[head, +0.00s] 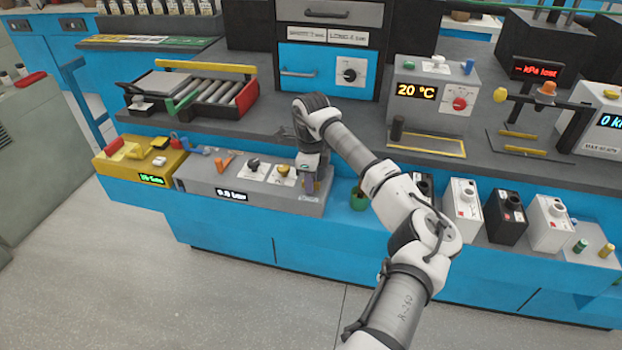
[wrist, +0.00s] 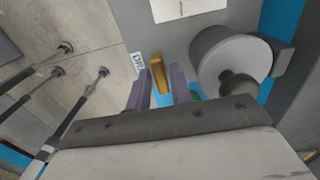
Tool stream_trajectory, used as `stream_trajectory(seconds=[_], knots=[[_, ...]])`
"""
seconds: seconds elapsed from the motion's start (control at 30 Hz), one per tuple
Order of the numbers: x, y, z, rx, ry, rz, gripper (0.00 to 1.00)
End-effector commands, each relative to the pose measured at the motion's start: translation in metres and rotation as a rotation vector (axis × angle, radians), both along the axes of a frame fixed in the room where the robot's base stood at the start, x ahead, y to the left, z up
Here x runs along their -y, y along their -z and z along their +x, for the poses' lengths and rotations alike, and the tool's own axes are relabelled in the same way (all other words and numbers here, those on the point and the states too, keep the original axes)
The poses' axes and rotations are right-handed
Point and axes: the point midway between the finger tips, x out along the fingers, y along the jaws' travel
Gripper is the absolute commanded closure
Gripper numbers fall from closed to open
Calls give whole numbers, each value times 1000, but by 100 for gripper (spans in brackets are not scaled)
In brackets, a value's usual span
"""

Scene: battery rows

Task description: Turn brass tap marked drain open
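The brass tap (wrist: 160,75) shows in the wrist view as a narrow bar on a grey surface. A white label (wrist: 137,65) beside it is partly covered, with "DR" readable. My gripper (wrist: 162,78) has its purple fingers either side of the brass bar, open with the bar between them; I cannot tell whether either finger touches it. In the head view my gripper (head: 312,185) points down at the right end of the grey box (head: 205,183), which has a "bar" display (head: 232,194). There the gripper hides the brass tap.
A black knob (head: 253,164) and a yellow knob (head: 283,171) sit left of my gripper on the same box. A green cup (head: 359,200) stands to its right. In the wrist view a round grey fitting (wrist: 232,60) is close to the right finger.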

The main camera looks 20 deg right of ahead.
Motion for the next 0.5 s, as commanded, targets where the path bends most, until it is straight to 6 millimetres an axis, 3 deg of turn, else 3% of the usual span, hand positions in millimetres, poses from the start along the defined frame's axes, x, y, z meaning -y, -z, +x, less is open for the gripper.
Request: stream_trajectory(seconds=[0.17,0.5], knots=[[0,0,0,0,0,0,100],[0,0,0,-1,-29,-2,100]])
